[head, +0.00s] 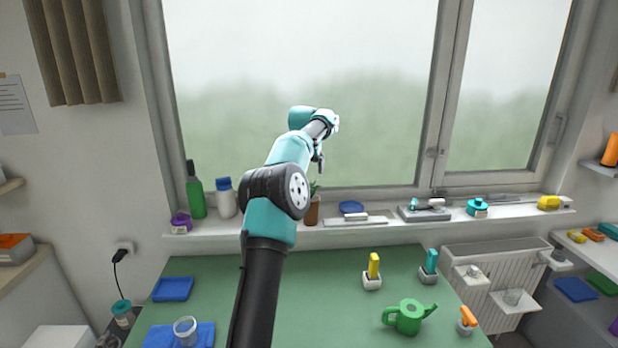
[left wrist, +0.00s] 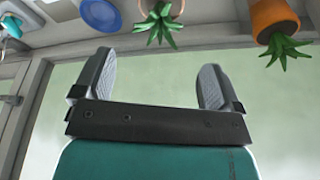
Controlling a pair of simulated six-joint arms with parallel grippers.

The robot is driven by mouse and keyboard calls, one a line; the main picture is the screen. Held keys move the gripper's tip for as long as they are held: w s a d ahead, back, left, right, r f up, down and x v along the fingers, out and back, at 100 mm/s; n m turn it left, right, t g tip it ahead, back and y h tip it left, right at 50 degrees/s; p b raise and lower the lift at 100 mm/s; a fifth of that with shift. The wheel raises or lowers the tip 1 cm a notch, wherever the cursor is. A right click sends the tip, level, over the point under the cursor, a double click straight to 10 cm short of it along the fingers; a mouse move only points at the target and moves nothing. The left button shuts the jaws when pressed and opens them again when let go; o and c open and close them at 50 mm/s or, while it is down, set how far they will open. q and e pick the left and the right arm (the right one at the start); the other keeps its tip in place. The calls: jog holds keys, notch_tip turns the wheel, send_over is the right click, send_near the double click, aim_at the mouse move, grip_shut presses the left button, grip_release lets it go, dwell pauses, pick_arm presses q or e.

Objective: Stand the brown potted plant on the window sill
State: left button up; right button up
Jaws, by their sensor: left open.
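A brown potted plant (head: 312,210) stands upright on the window sill (head: 375,234) in the head view, partly hidden by my left arm. My left gripper (head: 319,164) is above the sill in front of the window pane, higher than this plant and apart from it. In the left wrist view its two fingers (left wrist: 155,82) are spread with nothing between them. Beyond them, at the top edge, are an orange-brown potted plant (left wrist: 275,18) and a paler pot with a spiky green plant (left wrist: 160,22). I cannot tell which of these is the head view's plant. My right gripper is not in view.
A green bottle (head: 195,195), a white bottle with a blue cap (head: 225,200) and a purple jar (head: 180,222) stand left on the sill. A blue dish (head: 351,207) and a grey tray (head: 423,213) are to the right. A green watering can (head: 408,317) stands on the table.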

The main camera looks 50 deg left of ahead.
pick_arm(q)
jog(key=shift+s+d+r, duration=0.1)
jog(key=shift+s+r, duration=0.1)
jog(key=shift+r, duration=0.4)
